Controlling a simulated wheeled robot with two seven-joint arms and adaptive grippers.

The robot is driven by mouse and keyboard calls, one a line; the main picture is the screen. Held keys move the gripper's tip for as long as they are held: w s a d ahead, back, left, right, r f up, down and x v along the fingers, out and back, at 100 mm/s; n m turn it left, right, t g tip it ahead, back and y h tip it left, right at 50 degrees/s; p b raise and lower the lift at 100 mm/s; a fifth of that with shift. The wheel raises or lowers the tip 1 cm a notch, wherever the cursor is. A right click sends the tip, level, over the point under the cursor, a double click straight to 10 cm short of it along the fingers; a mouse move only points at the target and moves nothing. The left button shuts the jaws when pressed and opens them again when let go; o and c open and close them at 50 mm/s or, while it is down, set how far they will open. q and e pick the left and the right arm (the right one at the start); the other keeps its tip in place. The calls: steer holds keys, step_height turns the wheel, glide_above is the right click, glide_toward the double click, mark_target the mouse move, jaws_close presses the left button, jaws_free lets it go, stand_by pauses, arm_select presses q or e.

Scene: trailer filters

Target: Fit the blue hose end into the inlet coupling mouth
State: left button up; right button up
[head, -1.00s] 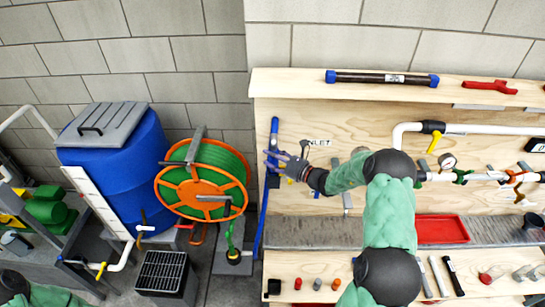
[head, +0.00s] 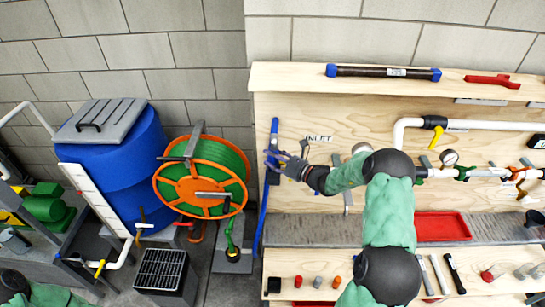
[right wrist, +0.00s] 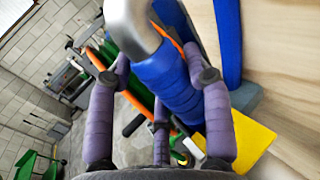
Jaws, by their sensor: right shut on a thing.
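My right gripper (head: 274,160) is at the left edge of the wooden board, at the blue hose. In the right wrist view its purple fingers (right wrist: 160,105) are closed around the blue ribbed hose end (right wrist: 168,82). A grey metal curved piece (right wrist: 126,22) shows just beyond the hose end; I cannot tell if they are joined. In the head view the blue hose (head: 262,215) hangs below the gripper. The INLET label (head: 319,138) is on the board, right of the gripper. A pale round fitting (head: 360,148), partly hidden by my right arm, may be the inlet coupling. My left gripper is out of view.
An orange and green hose reel (head: 200,180) and a blue barrel (head: 118,150) stand left of the board. A blue upright part (head: 274,128) is just above the gripper. A red tray (head: 442,227) and small fittings lie on the bench. A yellow piece (right wrist: 252,138) is beside the fingers.

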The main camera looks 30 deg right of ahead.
steer(key=shift+f, duration=0.35)
steer(key=o, duration=1.4)
steer(key=shift+c, duration=0.2)
steer(key=v, duration=1.2)
